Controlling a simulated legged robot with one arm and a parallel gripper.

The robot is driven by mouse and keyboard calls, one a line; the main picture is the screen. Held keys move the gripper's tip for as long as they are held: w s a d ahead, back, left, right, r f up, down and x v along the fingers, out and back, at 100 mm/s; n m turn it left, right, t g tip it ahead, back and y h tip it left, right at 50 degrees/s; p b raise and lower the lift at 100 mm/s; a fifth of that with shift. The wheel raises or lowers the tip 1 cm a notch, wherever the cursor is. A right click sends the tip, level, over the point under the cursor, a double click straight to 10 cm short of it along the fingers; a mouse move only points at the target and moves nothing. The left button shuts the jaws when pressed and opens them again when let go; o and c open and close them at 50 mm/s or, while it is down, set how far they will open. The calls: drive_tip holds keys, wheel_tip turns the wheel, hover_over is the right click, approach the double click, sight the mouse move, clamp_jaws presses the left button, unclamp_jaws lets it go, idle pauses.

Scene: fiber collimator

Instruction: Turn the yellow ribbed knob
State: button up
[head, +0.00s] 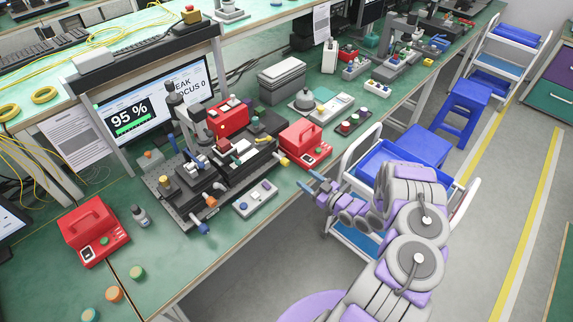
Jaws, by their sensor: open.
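A small yellow knob (284,161) sticks out from the right end of the black collimator stage assembly (245,159), beside a red box. It is too small here to make out ribs. Another small yellowish piece (165,182) stands on the left part of the assembly.
Orange (211,201) and blue (203,228) knobs stick out of the assembly's front. A red box (304,143) stands just right of the yellow knob. A grey button box (255,198) lies in front. A monitor (160,100) reads 95 %. A blue-tray cart (381,160) stands behind my arm.

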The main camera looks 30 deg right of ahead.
sight(288, 165)
drive_tip(key=x, duration=0.3)
drive_tip(key=d+x, duration=0.1)
drive_tip(key=x, duration=0.1)
drive_tip(key=shift+w+f, duration=0.15)
drive_tip(key=shift+w, duration=0.05)
drive_tip(key=x, duration=0.2)
drive_tip(key=a+x, duration=0.1)
drive_tip(key=x, duration=0.2)
drive_tip(key=shift+w+a+b, duration=0.1)
drive_tip(key=shift+a+b, duration=0.1)
drive_tip(key=shift+b, duration=0.2)
drive_tip(key=shift+w+a, duration=0.1)
drive_tip(key=shift+w, duration=0.35)
drive_tip(key=shift+d, duration=0.45)
drive_tip(key=shift+a, duration=0.35)
drive_tip(key=c, duration=0.5)
drive_tip(key=shift+d, duration=0.1)
drive_tip(key=c, duration=0.6)
drive_tip(key=shift+o, duration=0.2)
drive_tip(key=m+p, duration=0.1)
drive_tip(key=m, duration=0.4)
